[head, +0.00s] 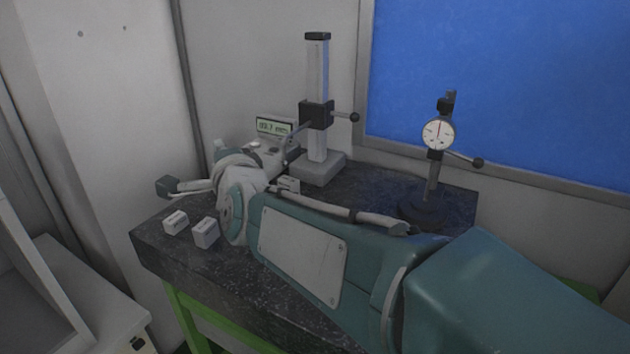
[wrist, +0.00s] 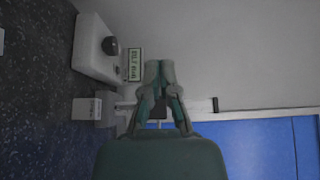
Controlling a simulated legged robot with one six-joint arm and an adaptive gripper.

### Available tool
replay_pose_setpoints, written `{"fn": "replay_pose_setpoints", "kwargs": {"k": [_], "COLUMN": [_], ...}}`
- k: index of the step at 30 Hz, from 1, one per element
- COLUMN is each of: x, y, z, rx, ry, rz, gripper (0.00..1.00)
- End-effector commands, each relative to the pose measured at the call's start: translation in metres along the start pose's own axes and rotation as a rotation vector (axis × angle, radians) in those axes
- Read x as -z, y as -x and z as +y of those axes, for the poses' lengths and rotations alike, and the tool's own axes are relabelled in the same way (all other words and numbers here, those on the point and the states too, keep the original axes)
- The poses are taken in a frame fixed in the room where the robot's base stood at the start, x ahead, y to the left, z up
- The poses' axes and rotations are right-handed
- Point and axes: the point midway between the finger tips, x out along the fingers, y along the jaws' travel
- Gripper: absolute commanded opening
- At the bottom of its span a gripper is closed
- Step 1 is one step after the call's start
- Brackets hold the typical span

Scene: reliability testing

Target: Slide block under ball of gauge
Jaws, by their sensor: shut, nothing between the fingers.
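My gripper (wrist: 160,72) is shut and empty in the wrist view, with its fingertips together in front of the wall. In the head view my wrist hides much of it. The gauge (head: 316,112) is a tall grey column with a black slider, on a grey base, with a digital readout (head: 273,127) beside it. Its ball cannot be made out. A small pale block (head: 289,184) lies near the gauge base, partly behind my arm. Two more pale blocks, one (head: 176,222) and another (head: 206,232), sit apart at the table's left front. A pale block (wrist: 84,108) shows in the wrist view.
A dial indicator (head: 438,134) on a black stand is at the right of the dark stone table (head: 160,245). My arm crosses the table's middle. A wall and blue panel (head: 500,80) stand behind. The table's left front is bare around the two blocks.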

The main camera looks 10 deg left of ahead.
Motion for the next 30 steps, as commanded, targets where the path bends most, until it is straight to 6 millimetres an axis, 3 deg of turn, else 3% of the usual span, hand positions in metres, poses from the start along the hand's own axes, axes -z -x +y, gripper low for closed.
{"fn": "replay_pose_setpoints", "kwargs": {"k": [30], "x": [0.113], "y": [-0.038], "z": [0.000], "rx": [-0.003], "ry": [0.003], "rz": [0.005], "gripper": [0.00]}}
